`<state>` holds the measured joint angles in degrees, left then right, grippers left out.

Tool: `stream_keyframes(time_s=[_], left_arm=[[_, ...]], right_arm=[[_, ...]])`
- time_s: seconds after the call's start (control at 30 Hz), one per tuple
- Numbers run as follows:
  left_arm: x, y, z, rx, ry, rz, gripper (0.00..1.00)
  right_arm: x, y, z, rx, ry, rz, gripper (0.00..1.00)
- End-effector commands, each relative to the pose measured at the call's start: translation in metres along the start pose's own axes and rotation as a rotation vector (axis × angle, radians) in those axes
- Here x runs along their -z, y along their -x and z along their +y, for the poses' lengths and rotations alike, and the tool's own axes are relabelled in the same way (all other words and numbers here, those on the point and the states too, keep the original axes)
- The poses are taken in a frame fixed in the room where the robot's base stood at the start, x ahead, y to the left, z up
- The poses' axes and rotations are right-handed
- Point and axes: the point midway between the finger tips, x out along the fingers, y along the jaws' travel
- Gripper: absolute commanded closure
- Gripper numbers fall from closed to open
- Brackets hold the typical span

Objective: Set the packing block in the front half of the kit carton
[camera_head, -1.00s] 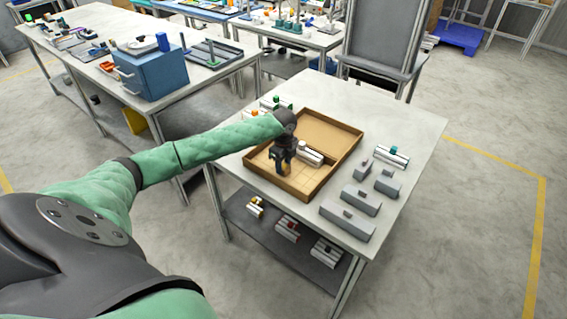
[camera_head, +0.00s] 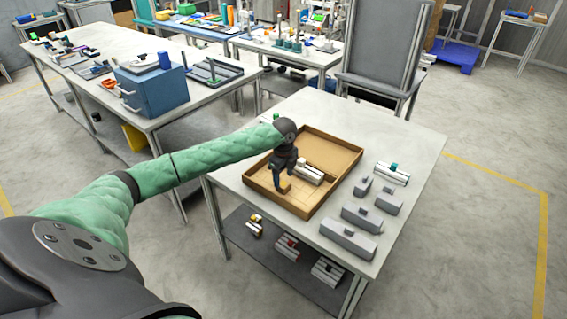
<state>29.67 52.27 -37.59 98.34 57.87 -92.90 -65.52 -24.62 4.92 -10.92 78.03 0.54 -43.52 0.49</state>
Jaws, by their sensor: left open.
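The kit carton (camera_head: 331,192) is a shallow open brown box on the near table. Its front part has a pale gridded floor; its back part is plain brown. A light grey bar-shaped piece (camera_head: 310,174) lies near its middle. My left gripper (camera_head: 283,187) is inside the carton's front part, pointing down, with its fingers apart. A small orange-tan piece (camera_head: 286,184) shows at its fingertips; I cannot tell whether it touches them or is the packing block. Several grey blocks with small knobs, such as a long one (camera_head: 347,240), stand right of the carton. My right gripper is out of view.
A grey piece with a teal knob (camera_head: 392,172) lies at the table's right. More coloured-knob pieces sit on the lower shelf (camera_head: 270,262). A blue cabinet (camera_head: 152,88) stands on the left bench. The table's back right is clear.

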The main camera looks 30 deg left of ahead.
Motion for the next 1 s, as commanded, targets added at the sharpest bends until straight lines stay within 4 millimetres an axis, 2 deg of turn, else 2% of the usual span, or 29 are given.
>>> stream_keyframes(time_s=[0.3,0.5,0.7,1.0], left_arm=[[0.000,0.054,-0.001,0.003,-0.001,-0.001,0.40],[0.000,0.080,-0.001,0.000,0.000,0.000,0.40],[0.001,0.090,0.000,-0.001,0.000,0.001,0.40],[0.000,0.091,0.000,-0.001,0.000,0.001,0.40]], right_arm=[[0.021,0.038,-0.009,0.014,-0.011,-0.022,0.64],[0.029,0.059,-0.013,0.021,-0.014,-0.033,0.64],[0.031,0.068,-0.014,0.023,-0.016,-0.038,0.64],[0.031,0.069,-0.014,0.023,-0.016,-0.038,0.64]])
